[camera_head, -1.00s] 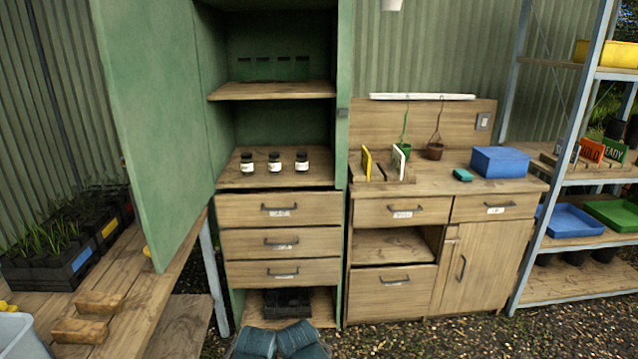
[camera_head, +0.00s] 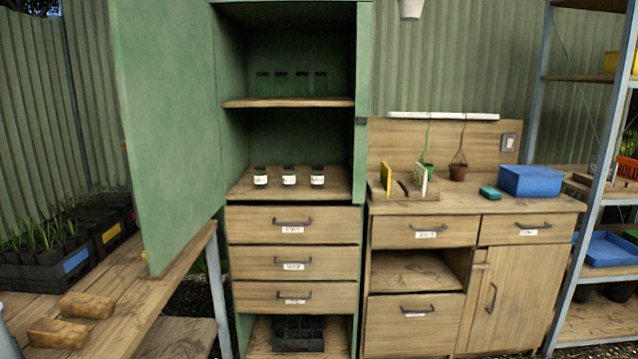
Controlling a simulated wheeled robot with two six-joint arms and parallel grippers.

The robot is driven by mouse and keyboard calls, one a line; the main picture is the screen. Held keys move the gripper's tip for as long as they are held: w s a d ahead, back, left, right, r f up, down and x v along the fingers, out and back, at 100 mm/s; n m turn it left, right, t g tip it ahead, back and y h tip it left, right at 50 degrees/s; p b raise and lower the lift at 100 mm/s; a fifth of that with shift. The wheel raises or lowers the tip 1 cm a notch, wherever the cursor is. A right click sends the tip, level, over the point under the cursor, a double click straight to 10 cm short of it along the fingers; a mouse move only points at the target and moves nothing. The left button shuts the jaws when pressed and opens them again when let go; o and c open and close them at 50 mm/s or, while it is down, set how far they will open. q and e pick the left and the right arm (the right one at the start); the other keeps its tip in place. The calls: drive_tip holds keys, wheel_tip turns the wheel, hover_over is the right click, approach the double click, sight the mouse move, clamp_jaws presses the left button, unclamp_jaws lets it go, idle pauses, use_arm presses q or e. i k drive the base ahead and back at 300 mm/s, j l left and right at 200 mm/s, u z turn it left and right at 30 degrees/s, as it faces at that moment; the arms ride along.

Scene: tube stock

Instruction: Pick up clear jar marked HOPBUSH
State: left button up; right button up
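Three small clear jars with dark lids and white labels stand in a row on the lower shelf of the open green cabinet: a left jar (camera_head: 260,176), a middle jar (camera_head: 289,176) and a right jar (camera_head: 317,176). Their labels are too small to read, so I cannot tell which is marked HOPBUSH. Neither of my grippers is in view.
The cabinet's green door (camera_head: 165,130) stands open on the left, beside a wooden bench (camera_head: 125,300) with seedling trays. Drawers (camera_head: 292,260) sit below the jars. A wooden counter (camera_head: 470,205) with a blue box (camera_head: 530,181) stands to the right.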

sight(317, 174)
drive_tip(key=i+j+z, duration=0.2)
drive_tip(key=i+z, duration=0.15)
drive_tip(key=i+j+z, duration=0.7)
drive_tip(key=i+j, duration=0.05)
drive_tip(key=i, duration=0.05)
